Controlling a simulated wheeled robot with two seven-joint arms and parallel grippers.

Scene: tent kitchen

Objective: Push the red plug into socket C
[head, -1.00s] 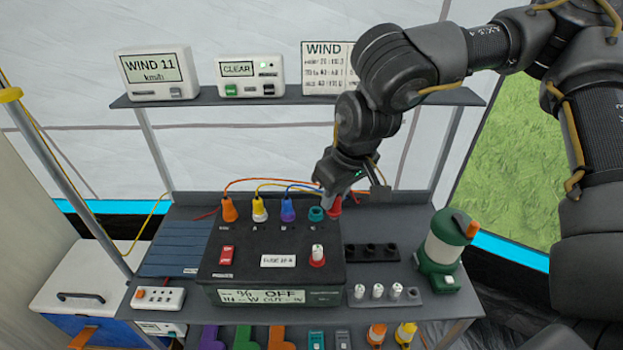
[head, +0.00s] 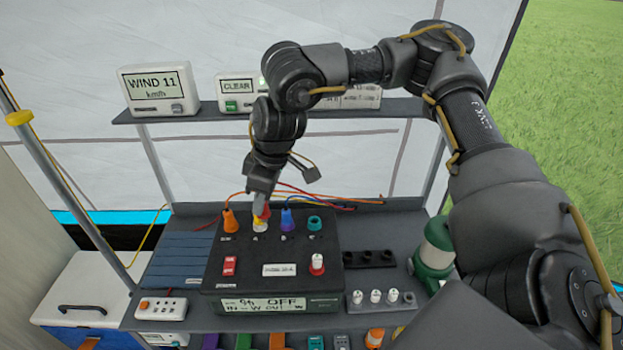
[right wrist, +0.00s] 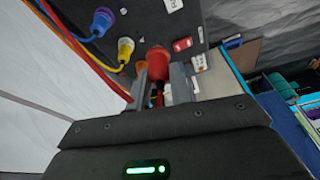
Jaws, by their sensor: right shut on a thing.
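My right gripper (head: 261,196) is shut on the red plug (head: 265,213) and holds it above the back row of the black power box (head: 330,244), by the yellow plug (head: 260,225). In the right wrist view the red plug (right wrist: 157,62) sits between my two fingers, its lead trailing back. Socket C, a teal ring (head: 314,223), is at the right end of the row, apart from the red plug. My left gripper is not in view.
A shelf (head: 210,112) with a wind display (head: 158,88) runs behind my forearm. Coloured cables trail behind the box. A green lantern (head: 434,250) stands to the right, beside a black block (head: 369,258) and white knobs (head: 376,296). A blue slatted panel (head: 180,252) lies left of the box.

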